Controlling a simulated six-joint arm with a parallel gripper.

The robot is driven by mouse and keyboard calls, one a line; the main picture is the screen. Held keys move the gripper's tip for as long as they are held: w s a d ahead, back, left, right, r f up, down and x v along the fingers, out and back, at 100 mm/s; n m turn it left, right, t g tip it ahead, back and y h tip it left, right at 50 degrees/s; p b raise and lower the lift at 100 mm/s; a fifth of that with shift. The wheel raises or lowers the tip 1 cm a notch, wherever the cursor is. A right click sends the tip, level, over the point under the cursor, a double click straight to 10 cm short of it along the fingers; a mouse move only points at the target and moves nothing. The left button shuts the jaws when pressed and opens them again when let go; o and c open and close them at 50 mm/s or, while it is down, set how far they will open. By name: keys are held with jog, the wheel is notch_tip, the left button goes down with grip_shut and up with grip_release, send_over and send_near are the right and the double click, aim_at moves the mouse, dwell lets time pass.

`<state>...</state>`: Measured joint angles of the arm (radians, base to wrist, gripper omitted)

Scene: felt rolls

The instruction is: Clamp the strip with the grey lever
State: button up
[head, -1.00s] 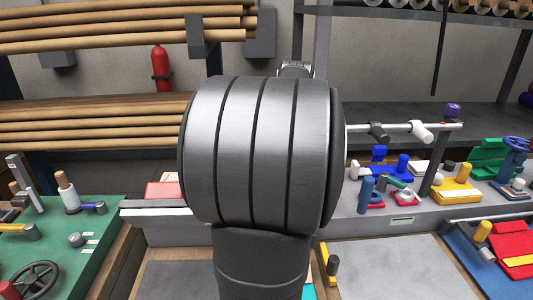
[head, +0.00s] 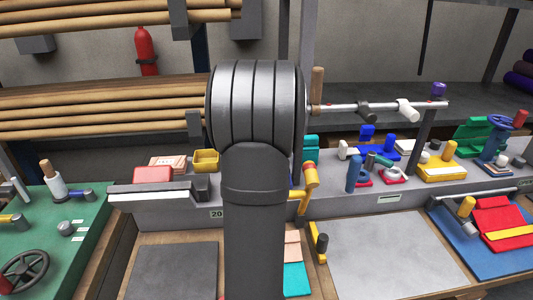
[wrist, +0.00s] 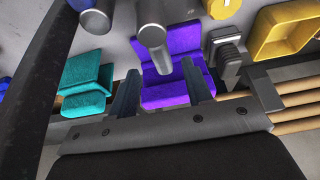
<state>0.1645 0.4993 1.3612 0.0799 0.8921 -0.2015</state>
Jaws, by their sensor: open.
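My gripper (wrist: 158,72) is open in the wrist view, its two dark fingers apart. A purple block-like piece (wrist: 168,92) shows between and beyond the fingers; I cannot tell if they touch it. A grey cylindrical handle (wrist: 152,28) stands close above the purple piece, and a second grey one (wrist: 92,18) is to its left. A dark grey clamp-like fixture (wrist: 226,50) is to the right. Which of these is the grey lever is not clear, and I cannot identify the strip. In the head view my own arm hides my gripper and the purple piece.
A teal piece (wrist: 88,88) and a yellow bin (wrist: 285,35) flank the gripper in the wrist view. In the head view, a rail (head: 335,107) with knobs crosses above the grey shelf. Coloured fixtures crowd its right side. A grey panel (head: 390,255) in front is clear.

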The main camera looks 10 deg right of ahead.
jog(key=shift+x, duration=1.9)
grip_shut()
